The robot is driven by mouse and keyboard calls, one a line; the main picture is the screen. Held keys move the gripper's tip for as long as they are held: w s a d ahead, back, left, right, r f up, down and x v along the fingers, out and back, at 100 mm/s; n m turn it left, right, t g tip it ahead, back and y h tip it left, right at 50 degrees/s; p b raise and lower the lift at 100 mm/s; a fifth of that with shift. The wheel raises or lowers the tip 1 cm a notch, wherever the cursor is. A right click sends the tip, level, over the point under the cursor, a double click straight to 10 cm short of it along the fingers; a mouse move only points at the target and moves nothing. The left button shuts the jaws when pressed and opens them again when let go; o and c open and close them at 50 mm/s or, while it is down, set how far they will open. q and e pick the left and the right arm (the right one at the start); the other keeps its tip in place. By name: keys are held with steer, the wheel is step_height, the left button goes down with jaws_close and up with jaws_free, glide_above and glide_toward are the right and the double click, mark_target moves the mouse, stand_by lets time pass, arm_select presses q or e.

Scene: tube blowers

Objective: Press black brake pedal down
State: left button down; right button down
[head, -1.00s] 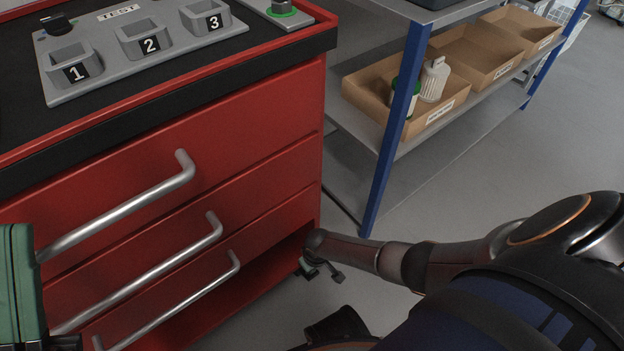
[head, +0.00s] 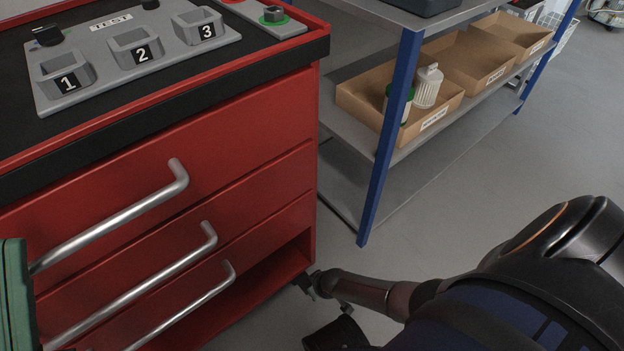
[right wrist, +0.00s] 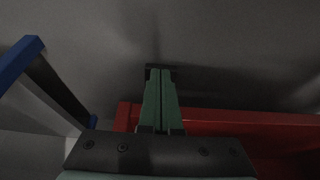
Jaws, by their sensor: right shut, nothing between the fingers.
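In the head view, a small dark caster part (head: 302,282) shows under the front right corner of the red cabinet (head: 250,205). The black brake pedal cannot be told apart clearly there. My right arm comes in from the right, its far end close beside that corner; its gripper is hidden in this view. In the right wrist view my right gripper (right wrist: 160,75) has its green fingers together, shut and empty, over grey floor. Whether its dark tips touch anything is unclear. A green part of my left gripper (head: 15,300) is cut off at the left edge; its jaw state is hidden.
The cabinet has silver drawer handles and a top panel with numbered sockets (head: 140,50). A shelf with a blue post (head: 388,135) and cardboard bins (head: 440,118) stands at right. In the right wrist view the red cabinet (right wrist: 220,120) is close on the right, a blue post (right wrist: 25,55) left.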

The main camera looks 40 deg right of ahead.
steer(key=shift+s+f, duration=0.15)
steer(key=shift+f, duration=0.5)
stand_by(0.3)
steer(key=shift+r+p, duration=0.55)
steer(key=shift+r, duration=0.2)
